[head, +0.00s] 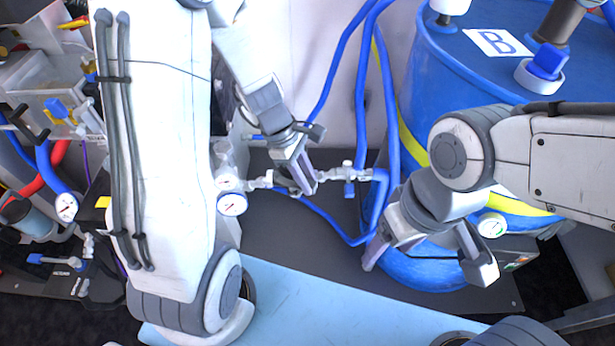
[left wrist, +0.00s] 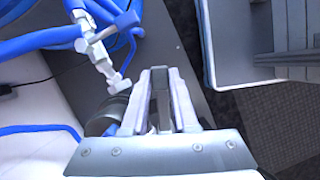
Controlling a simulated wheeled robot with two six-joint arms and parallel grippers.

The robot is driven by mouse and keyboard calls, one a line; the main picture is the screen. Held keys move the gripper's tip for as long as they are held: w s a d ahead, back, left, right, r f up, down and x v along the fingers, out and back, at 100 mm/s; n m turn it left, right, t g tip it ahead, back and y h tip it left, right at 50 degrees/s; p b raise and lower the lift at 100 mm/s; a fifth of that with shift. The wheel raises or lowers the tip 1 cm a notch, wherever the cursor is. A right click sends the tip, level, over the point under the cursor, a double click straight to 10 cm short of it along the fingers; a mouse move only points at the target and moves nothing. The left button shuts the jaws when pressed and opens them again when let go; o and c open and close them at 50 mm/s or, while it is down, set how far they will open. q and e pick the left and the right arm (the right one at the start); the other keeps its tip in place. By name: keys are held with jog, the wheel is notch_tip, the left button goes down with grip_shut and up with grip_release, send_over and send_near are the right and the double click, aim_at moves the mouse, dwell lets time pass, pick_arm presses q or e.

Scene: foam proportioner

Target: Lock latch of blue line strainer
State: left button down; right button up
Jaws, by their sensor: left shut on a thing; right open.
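The blue line's metal fittings (head: 338,174) run across the middle of the head view, with a small blue valve handle (head: 349,189) on them. They also show in the left wrist view (left wrist: 108,72). My left gripper (head: 308,184) comes down over this line and is shut on a small dark grey piece (left wrist: 160,108) between its fingers, which looks like the strainer's latch. A dark rounded body (left wrist: 108,116), probably the strainer, sits just left of the fingers and is partly hidden by them. My right gripper (head: 428,268) is open and empty in front of the blue drum.
The large blue drum (head: 430,85) marked B stands at the right, with blue hoses (head: 362,90) beside it. A pressure gauge (head: 232,203) is on the line's left. Hoses and fittings crowd the far left. The dark grey floor plate (head: 310,240) is mostly clear.

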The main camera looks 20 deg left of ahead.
aim_at(290, 187)
pick_arm(q)
jog(key=shift+r, duration=0.1)
jog(key=shift+s+a+r+m+g+p, duration=0.1)
jog(key=shift+s+m+g+p, duration=0.2)
jog(key=shift+m+p, duration=0.4)
jog(key=shift+s+r+m+g+p, duration=0.1)
jog(key=shift+s+m+g+p, duration=0.15)
jog(key=shift+m+p, duration=0.45)
jog(key=m+p, duration=0.2)
jog(key=s+a+m+g+y+p, duration=0.1)
jog(key=m, duration=0.2)
jog(key=m+g+y+p, duration=0.1)
jog(key=m+p, duration=0.1)
jog(key=m, duration=0.1)
jog(key=shift+s+a+p, duration=0.3)
jog(key=shift+s, duration=0.1)
jog(key=shift+s+a+f+m+g+y+p, duration=0.1)
jog(key=shift+a+m+g+y+p, duration=0.15)
jog(key=shift+m+p, duration=0.4)
jog(key=shift+s+a+f+m+g+y+p, duration=0.1)
jog(key=shift+a+m+y+p, duration=0.2)
jog(key=shift+m, duration=0.65)
jog(key=shift+w, duration=0.1)
jog(key=c, duration=0.7)
grip_release()
